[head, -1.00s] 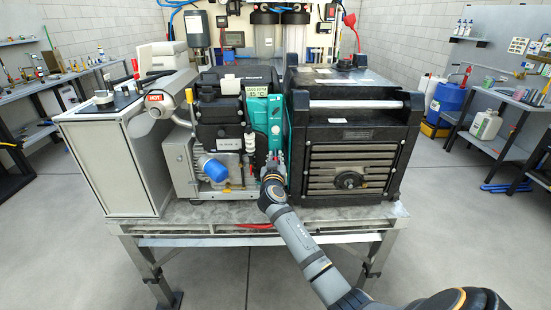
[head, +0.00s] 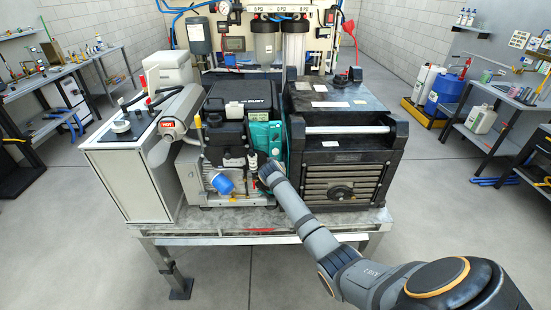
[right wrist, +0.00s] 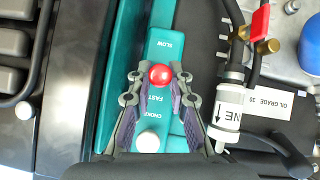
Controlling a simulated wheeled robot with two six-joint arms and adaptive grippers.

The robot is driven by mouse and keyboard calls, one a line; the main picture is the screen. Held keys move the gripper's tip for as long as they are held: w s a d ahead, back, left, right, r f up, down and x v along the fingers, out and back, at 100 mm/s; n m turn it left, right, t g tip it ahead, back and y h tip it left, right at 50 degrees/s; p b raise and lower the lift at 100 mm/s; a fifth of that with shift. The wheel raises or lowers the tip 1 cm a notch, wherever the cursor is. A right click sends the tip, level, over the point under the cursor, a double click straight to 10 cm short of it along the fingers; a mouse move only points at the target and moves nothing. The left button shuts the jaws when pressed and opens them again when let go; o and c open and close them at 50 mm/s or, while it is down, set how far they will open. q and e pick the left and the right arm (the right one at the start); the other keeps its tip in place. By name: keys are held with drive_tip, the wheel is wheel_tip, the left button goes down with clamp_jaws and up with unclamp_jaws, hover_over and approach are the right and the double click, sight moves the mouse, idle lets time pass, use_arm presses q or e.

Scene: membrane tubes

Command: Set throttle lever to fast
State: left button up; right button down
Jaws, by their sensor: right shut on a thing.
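The throttle lever's red round knob (right wrist: 160,74) shows in the right wrist view on a teal panel (right wrist: 165,18). The panel reads SLOW, FAST and CHOKE. The knob sits between SLOW and FAST, right beside the FAST lettering. My right gripper (right wrist: 160,80) is shut on the knob, one finger on each side. A white round knob (right wrist: 148,142) is by the CHOKE label, between the finger bases. In the head view, my right arm reaches the teal panel (head: 262,133), and the wrist hides the lever and fingertips. My left gripper is not in view.
A red-handled valve (right wrist: 260,22) and a white cylinder (right wrist: 228,112) are close to the right finger. The large black generator (head: 345,140) stands just right of my wrist. A blue filter (head: 222,184) is on the left. Open floor lies in front of the bench.

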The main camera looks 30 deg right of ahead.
drive_tip(key=shift+w+d+r+g+y+p, duration=0.15)
drive_tip(key=shift+r+g+y+p, duration=0.25)
drive_tip(key=shift+r+g+p, duration=0.3)
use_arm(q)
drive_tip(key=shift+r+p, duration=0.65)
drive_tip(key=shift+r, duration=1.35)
use_arm(e)
drive_tip(key=shift+w+g+y, duration=0.15)
drive_tip(key=shift+g+y, duration=0.45)
drive_tip(key=shift+g, duration=0.2)
drive_tip(key=c, duration=1.2)
unclamp_jaws()
drive_tip(key=shift+d, duration=0.1)
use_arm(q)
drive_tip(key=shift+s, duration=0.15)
use_arm(e)
drive_tip(key=shift+r, duration=0.1)
drive_tip(key=v, duration=1.1)
drive_tip(key=shift+r, duration=0.4)
